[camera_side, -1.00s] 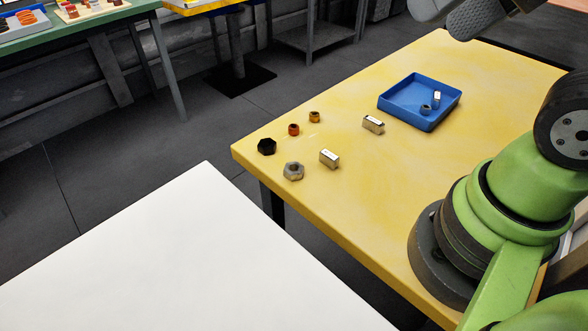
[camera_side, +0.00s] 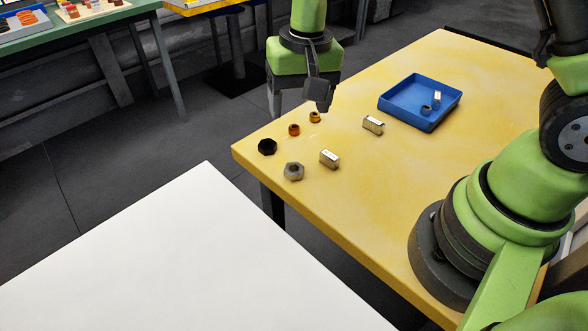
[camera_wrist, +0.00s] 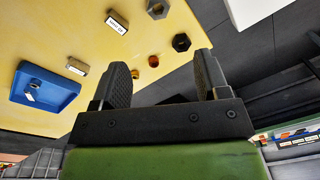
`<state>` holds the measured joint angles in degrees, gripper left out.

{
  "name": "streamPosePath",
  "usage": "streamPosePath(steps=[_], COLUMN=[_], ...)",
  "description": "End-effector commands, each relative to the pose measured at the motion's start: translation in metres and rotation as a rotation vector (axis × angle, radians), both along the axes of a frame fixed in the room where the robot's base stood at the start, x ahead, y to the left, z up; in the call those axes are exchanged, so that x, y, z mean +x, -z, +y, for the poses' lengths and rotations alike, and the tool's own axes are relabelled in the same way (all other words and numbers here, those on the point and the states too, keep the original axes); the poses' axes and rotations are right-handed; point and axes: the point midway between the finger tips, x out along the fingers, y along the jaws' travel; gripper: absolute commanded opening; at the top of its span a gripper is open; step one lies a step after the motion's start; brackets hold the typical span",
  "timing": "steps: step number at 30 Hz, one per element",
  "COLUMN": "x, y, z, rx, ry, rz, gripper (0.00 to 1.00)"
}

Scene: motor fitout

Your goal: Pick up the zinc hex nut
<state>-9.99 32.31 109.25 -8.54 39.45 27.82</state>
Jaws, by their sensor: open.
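The zinc hex nut (camera_side: 293,171) is grey with a round hole and lies on the yellow table near its left corner. In the wrist view the grey nut (camera_wrist: 157,8) shows at the top edge, partly cut off. My gripper (camera_side: 299,104) is open and empty, raised above the table's far left edge, beyond the nut and apart from it. Its two dark fingers (camera_wrist: 163,62) stand wide apart in the wrist view.
A black nut (camera_side: 267,147), an orange nut (camera_side: 294,130) and a brass nut (camera_side: 315,117) lie beside it. Labelled metal blocks (camera_side: 329,159) (camera_side: 373,124) stand to the right. A blue tray (camera_side: 390,105) holds a small grey part. The near table is bare.

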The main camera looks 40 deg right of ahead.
Motion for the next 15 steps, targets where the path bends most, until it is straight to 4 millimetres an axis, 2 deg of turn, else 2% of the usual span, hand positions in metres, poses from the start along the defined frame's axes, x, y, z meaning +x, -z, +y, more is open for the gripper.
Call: streamPosePath(steps=[1, 3, 15], x=[0.002, 0.004, 0.005], y=[0.017, 0.031, 0.086], z=[0.002, 0.004, 0.006], rx=[-0.01, -0.019, -0.03], ry=[0.001, 0.006, 0.011], rz=[0.03, 0.053, 0.077], gripper=[0.69, 0.69, 0.69])
